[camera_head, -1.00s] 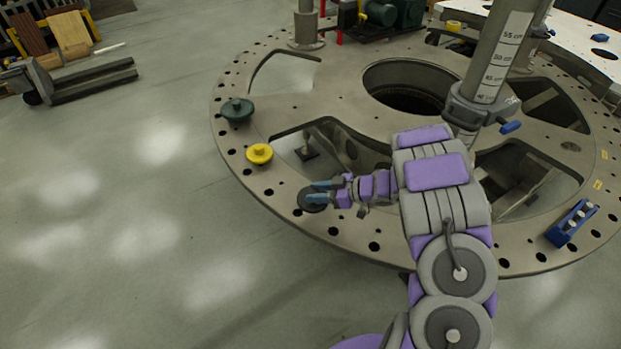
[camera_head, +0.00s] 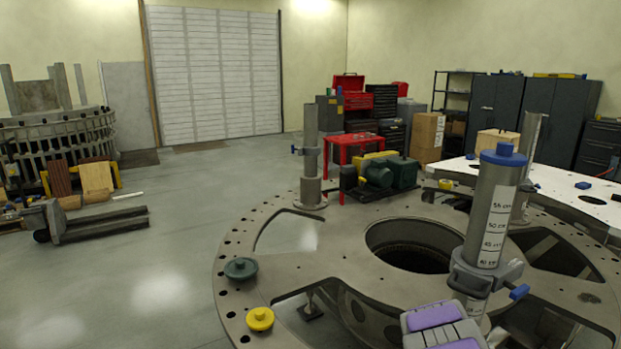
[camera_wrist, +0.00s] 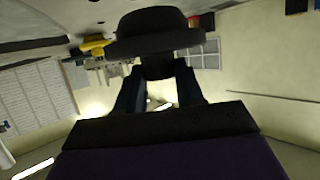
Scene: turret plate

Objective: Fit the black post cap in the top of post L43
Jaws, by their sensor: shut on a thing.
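In the wrist view my gripper (camera_wrist: 160,78) is shut on the black post cap (camera_wrist: 158,45); its wide dark disc is beyond the fingertips. In the head view the gripper and cap are out of frame; only part of my arm shows at the bottom. A near grey post (camera_head: 490,215) has a centimetre scale, a blue cap (camera_head: 503,154) in its top and a clamp collar. A back-left post (camera_head: 309,145) shows no coloured cap, and another post (camera_head: 524,175) stands behind the near one. I cannot read any label L43.
The round turret plate (camera_head: 232,300) has a large central hole and several cutouts. A green cap (camera_head: 241,268) and a yellow cap (camera_head: 260,319) sit on its left rim. A green motor (camera_head: 378,173) and red table (camera_head: 355,143) stand behind.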

